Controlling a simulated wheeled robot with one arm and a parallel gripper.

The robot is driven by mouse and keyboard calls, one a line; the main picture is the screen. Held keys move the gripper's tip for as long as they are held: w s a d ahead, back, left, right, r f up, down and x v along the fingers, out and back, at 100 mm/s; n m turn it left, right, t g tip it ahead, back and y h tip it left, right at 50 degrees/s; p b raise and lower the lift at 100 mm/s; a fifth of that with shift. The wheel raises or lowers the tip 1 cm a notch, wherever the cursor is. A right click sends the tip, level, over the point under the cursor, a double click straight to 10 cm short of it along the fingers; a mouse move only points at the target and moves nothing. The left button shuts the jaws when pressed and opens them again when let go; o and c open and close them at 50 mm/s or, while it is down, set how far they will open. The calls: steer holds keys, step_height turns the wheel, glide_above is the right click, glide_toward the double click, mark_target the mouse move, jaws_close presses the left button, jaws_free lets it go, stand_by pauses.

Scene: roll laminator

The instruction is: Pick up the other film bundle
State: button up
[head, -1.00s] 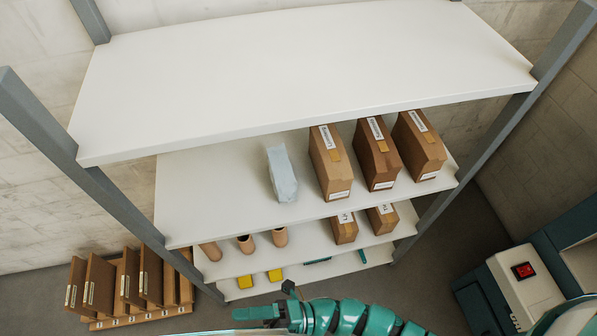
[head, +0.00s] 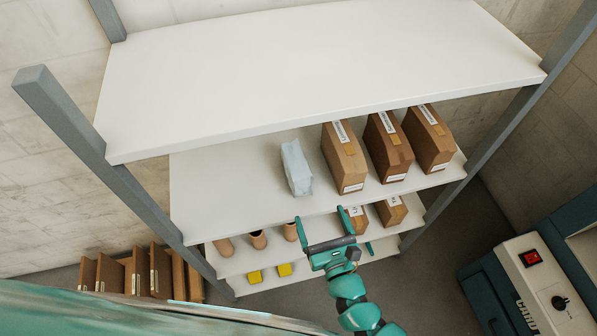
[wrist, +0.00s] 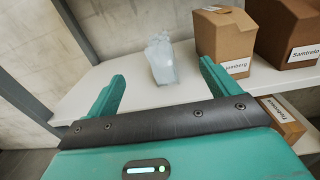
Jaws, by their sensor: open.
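A pale blue-white film bundle (head: 296,167) stands on the second shelf, left of the brown boxes. In the wrist view the film bundle (wrist: 161,60) shows ahead, in line with the gap between the fingers and beyond their tips. My teal gripper (head: 319,217) is in front of the shelf, below and slightly right of the bundle in the head view. It is open and empty, with its fingers (wrist: 162,76) spread apart. No other film bundle shows in these views.
Brown labelled boxes (head: 345,158) stand right of the bundle. The top shelf (head: 320,65) overhangs it. Grey posts (head: 140,195) flank the rack. The second shelf (head: 225,190) is bare left of the bundle. Tubes and yellow items sit lower. A laminator (head: 535,285) stands at right.

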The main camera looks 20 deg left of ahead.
steer(key=p, duration=0.5)
glide_above(298, 180)
steer(key=shift+d+f, duration=0.1)
steer(key=shift+f, duration=0.1)
stand_by(0.5)
steer(key=c, duration=1.3)
steer(key=shift+r, duration=0.15)
